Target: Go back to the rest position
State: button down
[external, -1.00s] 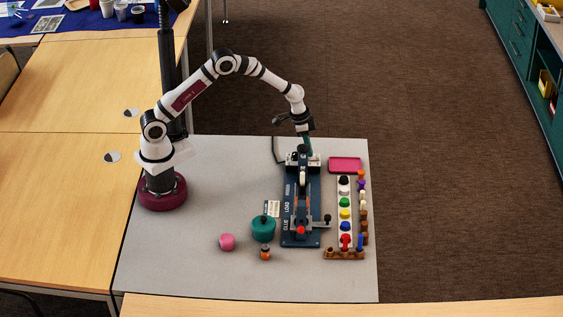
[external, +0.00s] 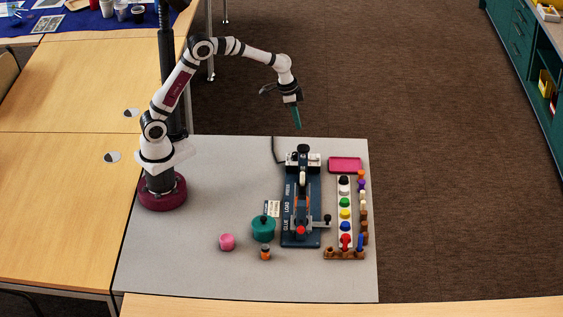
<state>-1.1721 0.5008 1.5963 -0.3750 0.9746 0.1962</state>
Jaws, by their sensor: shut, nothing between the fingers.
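My gripper (external: 297,119) is shut and empty. It hangs in the air above the far edge of the grey work mat (external: 190,270), with its teal fingers pointing down. It is apart from the dark blue press (external: 301,212) that stands on the mat below it. My arm is raised and bent over from its dark red base at the mat's left side.
Right of the press are a pink tray (external: 345,164), a white strip with several coloured pegs (external: 345,202) and a brown rack (external: 345,254). The mat's left front is clear.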

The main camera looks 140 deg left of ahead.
jog(key=shift+s+d+r, duration=0.15)
jog(key=shift+r, duration=0.25)
jog(key=shift+s+d+r, duration=0.15)
jog(key=shift+r, duration=0.25)
